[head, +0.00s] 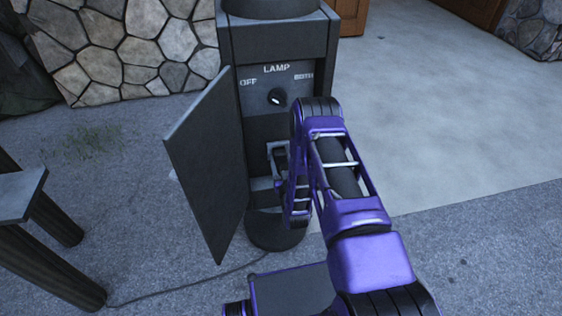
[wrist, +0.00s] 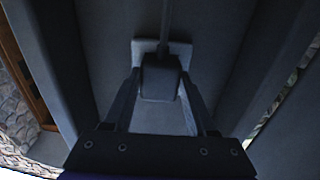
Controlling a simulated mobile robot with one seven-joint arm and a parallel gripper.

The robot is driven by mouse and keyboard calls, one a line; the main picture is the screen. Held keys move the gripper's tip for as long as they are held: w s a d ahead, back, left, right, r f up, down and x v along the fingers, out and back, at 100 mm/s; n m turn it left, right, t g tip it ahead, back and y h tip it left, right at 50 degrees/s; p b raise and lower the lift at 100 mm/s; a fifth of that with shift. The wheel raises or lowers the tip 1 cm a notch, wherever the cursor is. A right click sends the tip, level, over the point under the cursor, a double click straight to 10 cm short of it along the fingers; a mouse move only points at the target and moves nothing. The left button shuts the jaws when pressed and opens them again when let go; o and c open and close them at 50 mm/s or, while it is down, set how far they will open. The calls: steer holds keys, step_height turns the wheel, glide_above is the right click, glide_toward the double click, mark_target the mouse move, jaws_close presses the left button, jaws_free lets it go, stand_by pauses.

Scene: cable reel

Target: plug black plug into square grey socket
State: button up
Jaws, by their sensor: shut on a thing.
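The black plug (wrist: 161,80) sits between the two fingers of my gripper (wrist: 160,76) in the wrist view, with its cord running up from it. My gripper is shut on the plug. The square grey socket (wrist: 141,47) shows as a pale plate right behind the plug, which covers most of it. I cannot tell whether the plug is seated in it or just in front. In the head view my gripper (head: 279,164) is inside the lower opening of the dark lamp post, and my arm hides part of it; the plug and socket are not clear there.
The lamp post (head: 252,130) has a knob (head: 277,97) under the word LAMP. Its door panel (head: 212,160) stands open to the left of the opening. A cable (head: 190,287) lies on the floor. A dark table or bench (head: 25,195) stands at the left. Floor at the right is clear.

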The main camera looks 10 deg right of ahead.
steer(key=shift+w, duration=0.25)
steer(key=o, duration=1.4)
steer(key=shift+c, duration=0.2)
